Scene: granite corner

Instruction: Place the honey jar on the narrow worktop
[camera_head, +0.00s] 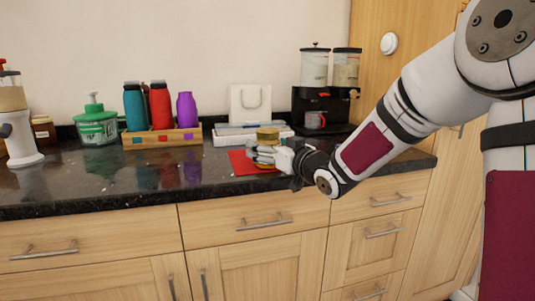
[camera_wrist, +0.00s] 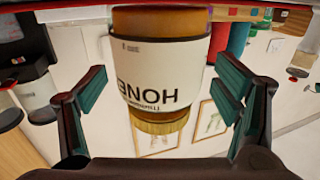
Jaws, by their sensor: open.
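The honey jar (camera_head: 267,134) has a gold lid and stands upright at a red mat on the dark speckled worktop (camera_head: 110,185). In the wrist view, which is upside down, its white label reading HONEY (camera_wrist: 155,72) faces me. I cannot tell whether this worktop is the narrow one.
The red mat (camera_head: 238,163) lies under the gripper. Behind are a white box (camera_head: 225,139), a white bag (camera_head: 249,103) and a dispenser (camera_head: 322,108). The worktop's front left is clear.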

